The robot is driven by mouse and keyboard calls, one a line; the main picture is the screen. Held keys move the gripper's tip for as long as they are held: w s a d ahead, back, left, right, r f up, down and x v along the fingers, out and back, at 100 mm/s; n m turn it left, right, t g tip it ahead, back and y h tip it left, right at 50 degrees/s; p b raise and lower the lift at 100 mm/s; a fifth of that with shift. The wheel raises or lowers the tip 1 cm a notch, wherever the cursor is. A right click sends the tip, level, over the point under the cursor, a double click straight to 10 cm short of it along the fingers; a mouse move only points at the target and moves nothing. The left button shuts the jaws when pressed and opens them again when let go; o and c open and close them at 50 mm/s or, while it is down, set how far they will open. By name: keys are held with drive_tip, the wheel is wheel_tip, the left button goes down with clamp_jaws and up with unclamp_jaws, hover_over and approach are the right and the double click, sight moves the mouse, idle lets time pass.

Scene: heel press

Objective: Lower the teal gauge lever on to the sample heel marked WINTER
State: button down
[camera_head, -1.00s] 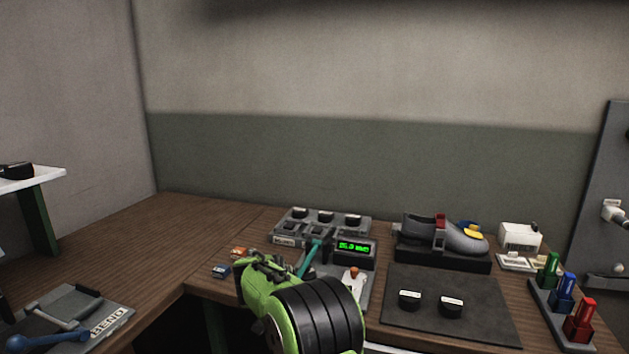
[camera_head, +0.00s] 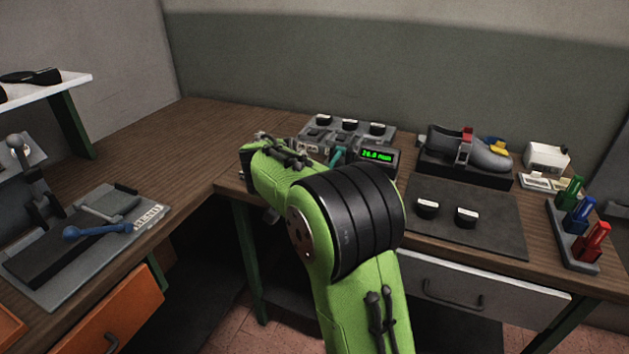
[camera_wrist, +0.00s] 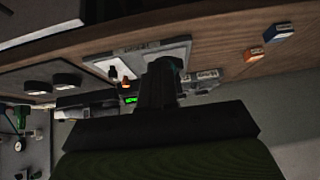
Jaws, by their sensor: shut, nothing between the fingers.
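The teal gauge lever (camera_head: 337,157) shows only in part in the head view, behind my green arm. In the wrist view, a bit of teal (camera_wrist: 178,62) shows right by my fingertips; I cannot tell whether they touch it. My gripper (camera_wrist: 164,66) is shut with nothing between its fingers, and in the head view my arm hides it. The gauge display (camera_head: 377,155) glows green and reads about 26 mm. Labels on the heels are too small to read, so I cannot tell which is WINTER. Any heel under the lever is hidden.
Several dark heels sit on a grey rack (camera_head: 336,137) at the back. Two heels (camera_head: 427,208) (camera_head: 467,217) lie on a dark mat (camera_head: 500,235). A grey shoe (camera_head: 480,152) stands behind it. Colored markers (camera_head: 583,219) are at right. A bending tool (camera_head: 85,235) is at left.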

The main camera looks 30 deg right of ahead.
drive_tip(key=p+v, duration=0.1)
drive_tip(key=v, duration=0.6)
drive_tip(key=shift+p, duration=0.3)
drive_tip(key=shift+s+r, duration=0.1)
drive_tip(key=shift+r, duration=0.05)
drive_tip(key=s+a+r+n+y+p, duration=0.1)
drive_tip(key=s+a+r+n+p, duration=0.25)
drive_tip(key=s, duration=0.35)
drive_tip(key=s+a+r+n+y+p, duration=0.2)
drive_tip(key=s+r, duration=0.3)
drive_tip(key=s, duration=0.2)
drive_tip(key=s+a+f+n+y+p, duration=0.1)
drive_tip(key=s+a+n, duration=0.1)
drive_tip(key=s, duration=0.5)
drive_tip(key=s+a+f+n+y+p, duration=0.1)
drive_tip(key=s+a+n, duration=0.2)
drive_tip(key=s, duration=0.4)
drive_tip(key=shift+a+t+y+p, duration=0.3)
drive_tip(key=shift+a+y+p, duration=0.05)
drive_tip(key=shift+y+p, duration=0.05)
idle(0.9)
